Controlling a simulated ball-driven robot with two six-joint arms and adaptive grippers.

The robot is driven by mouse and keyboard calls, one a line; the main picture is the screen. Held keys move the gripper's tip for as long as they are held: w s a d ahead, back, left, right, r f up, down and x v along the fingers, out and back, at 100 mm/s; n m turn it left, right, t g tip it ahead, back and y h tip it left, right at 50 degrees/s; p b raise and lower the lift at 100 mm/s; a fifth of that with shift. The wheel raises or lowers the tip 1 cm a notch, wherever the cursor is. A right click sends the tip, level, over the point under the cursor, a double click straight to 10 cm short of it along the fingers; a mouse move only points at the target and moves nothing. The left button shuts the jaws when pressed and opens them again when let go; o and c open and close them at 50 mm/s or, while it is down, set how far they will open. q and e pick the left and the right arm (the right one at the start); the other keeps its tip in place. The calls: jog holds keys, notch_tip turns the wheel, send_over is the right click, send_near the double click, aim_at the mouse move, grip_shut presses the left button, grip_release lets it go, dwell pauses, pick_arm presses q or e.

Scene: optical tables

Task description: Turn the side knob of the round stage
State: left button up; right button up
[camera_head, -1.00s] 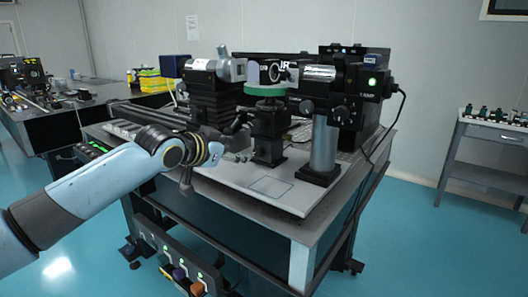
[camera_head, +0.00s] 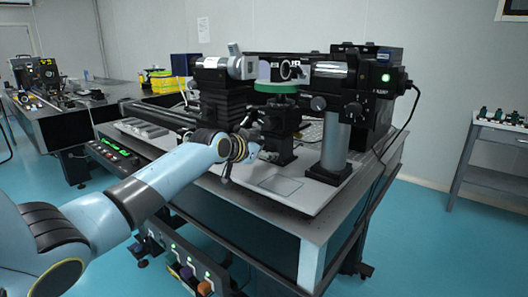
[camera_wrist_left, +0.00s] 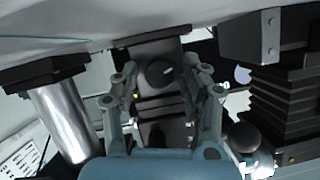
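The round stage has a green top disc (camera_head: 276,87) on a black mount (camera_head: 279,121) at the table's middle in the head view. Its side knob is hard to make out there. In the left wrist view a round black knob (camera_wrist_left: 159,73) shows on the front of a black mount (camera_wrist_left: 152,50). My left gripper (camera_head: 252,145) is close in front of the stage's mount. In the wrist view its two fingers (camera_wrist_left: 160,78) stand apart, one on each side of the knob. I cannot tell whether they touch it. My right gripper is not in view.
A silver post (camera_head: 335,143) with a black optical head stands right of the stage. A black ribbed block (camera_head: 222,106) stands on the left. The bench's front right corner (camera_head: 312,225) is bare. Another equipment bench (camera_head: 60,112) is at far left.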

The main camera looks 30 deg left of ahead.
pick_arm(q)
grip_shut()
jog(key=shift+a+n+h+b, duration=0.1)
jog(key=shift+n+h+b, duration=0.25)
jog(key=shift+n, duration=0.25)
jog(key=shift+f+n+h+b, duration=0.15)
jog(key=shift+n+h+b, duration=0.55)
jog(key=shift+n, duration=0.2)
jog(key=n+h+b, duration=0.1)
jog(key=n+b, duration=0.1)
jog(key=b, duration=0.1)
jog(key=shift+a+n+h, duration=0.1)
jog(key=shift+n+h, duration=0.2)
jog(key=shift+h, duration=0.05)
jog(key=shift+n+h+b, duration=0.5)
jog(key=shift+n+b, duration=0.2)
jog(key=shift+b, duration=0.15)
